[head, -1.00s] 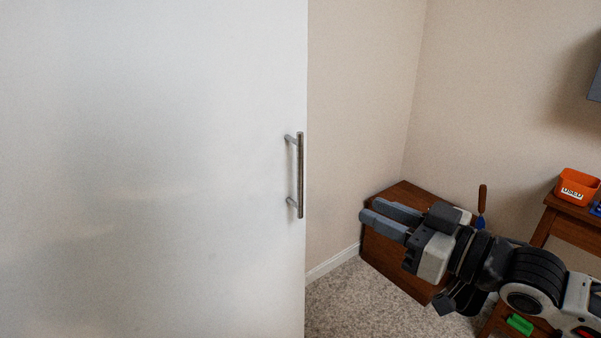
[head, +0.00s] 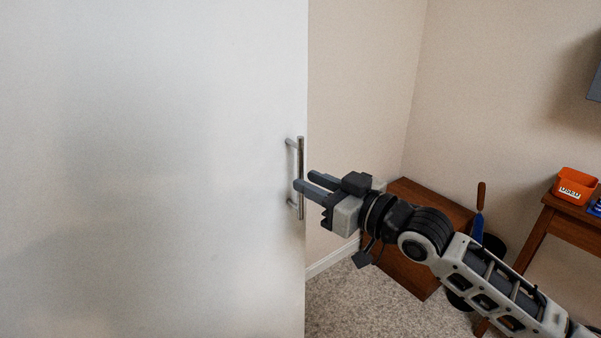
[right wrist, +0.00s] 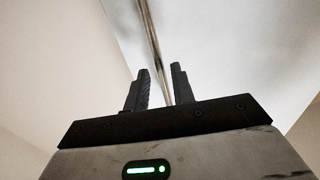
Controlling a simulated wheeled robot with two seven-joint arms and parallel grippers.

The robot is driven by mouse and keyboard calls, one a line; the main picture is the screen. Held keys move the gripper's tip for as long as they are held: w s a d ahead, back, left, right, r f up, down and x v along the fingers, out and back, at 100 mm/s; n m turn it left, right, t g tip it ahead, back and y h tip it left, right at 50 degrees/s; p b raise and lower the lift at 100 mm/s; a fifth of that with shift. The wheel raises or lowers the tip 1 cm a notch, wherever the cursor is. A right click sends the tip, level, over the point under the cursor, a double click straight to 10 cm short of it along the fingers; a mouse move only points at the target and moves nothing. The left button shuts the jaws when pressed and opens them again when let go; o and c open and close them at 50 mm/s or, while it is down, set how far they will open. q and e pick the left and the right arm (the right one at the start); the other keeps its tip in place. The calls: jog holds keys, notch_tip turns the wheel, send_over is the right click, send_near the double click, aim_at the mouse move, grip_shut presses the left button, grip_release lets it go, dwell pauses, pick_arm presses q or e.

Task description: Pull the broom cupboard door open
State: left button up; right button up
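The broom cupboard door (head: 150,170) is a large pale panel that fills the left half of the head view and looks shut. Its vertical metal bar handle (head: 301,155) is near the door's right edge. My right gripper (head: 303,180) is at the handle's lower half, with its fingers pointing left towards the bar. In the right wrist view the fingers (right wrist: 159,88) are apart, and the handle bar (right wrist: 152,35) runs down towards the gap between them. I cannot tell whether the bar is fully between the fingertips. My left gripper is not in view.
A brown wooden box (head: 405,270) stands on the carpet by the wall, below my right arm. Beige walls meet behind.

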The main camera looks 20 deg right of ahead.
jog(key=shift+x, duration=1.65)
grip_shut()
